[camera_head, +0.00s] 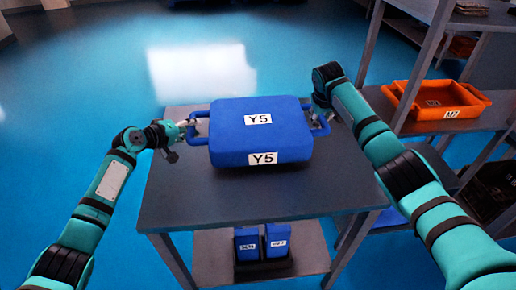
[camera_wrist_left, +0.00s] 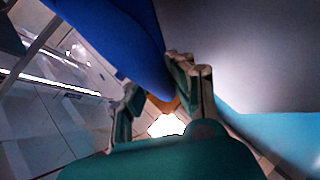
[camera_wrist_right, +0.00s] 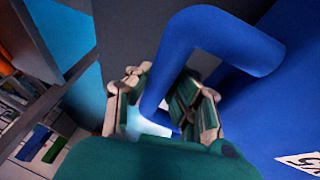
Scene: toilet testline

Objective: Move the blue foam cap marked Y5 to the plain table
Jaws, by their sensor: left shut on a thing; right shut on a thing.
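The blue foam cap (camera_head: 260,132) is a wide, flat block with white Y5 labels on its top and front face, and a loop handle at each end. It is level over the middle of the grey table (camera_head: 265,195); I cannot tell whether it touches the top. My left gripper (camera_head: 190,124) is shut on the left handle. My right gripper (camera_head: 321,120) is shut on the right handle, partly hidden by its arm. In the right wrist view the blue handle (camera_wrist_right: 225,38) runs down between the fingers. The left wrist view shows the cap's blue side (camera_wrist_left: 115,35) close to the fingers.
Two small labelled blue boxes (camera_head: 261,242) stand in a dark tray on the table's lower shelf. A shelving rack at the right holds an orange bin (camera_head: 436,99). The front of the tabletop is bare. Open blue floor (camera_head: 60,100) lies left and behind.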

